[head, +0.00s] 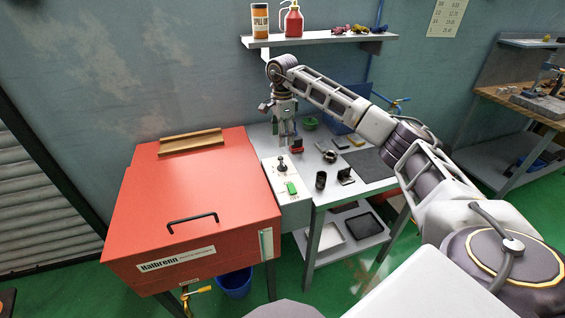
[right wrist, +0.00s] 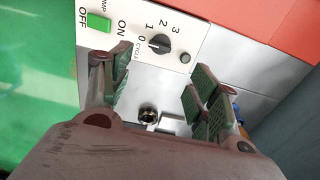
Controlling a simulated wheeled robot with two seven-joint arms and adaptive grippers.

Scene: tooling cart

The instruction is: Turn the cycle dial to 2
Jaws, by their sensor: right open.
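The cycle dial (right wrist: 159,43) is a black knob on a white panel, with 0, 1, 2 and 3 printed around one side. I cannot tell for certain which number it points at. It also shows in the head view as a small dark knob (head: 282,166) beside the red cabinet. My right gripper (right wrist: 158,88) is open and empty, its green-padded fingers spread apart. The dial lies beyond the fingertips in the wrist view, not between them. In the head view the right gripper (head: 288,138) hangs pointing down above the bench, behind the dial. My left gripper is not in view.
A green ON/OFF switch (right wrist: 97,23) sits beside the dial. The red cabinet (head: 195,215) stands left of the panel. A dark cylinder (head: 320,180), a red-and-black item (head: 296,147) and other small items stand on the bench. A shelf (head: 320,41) hangs above.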

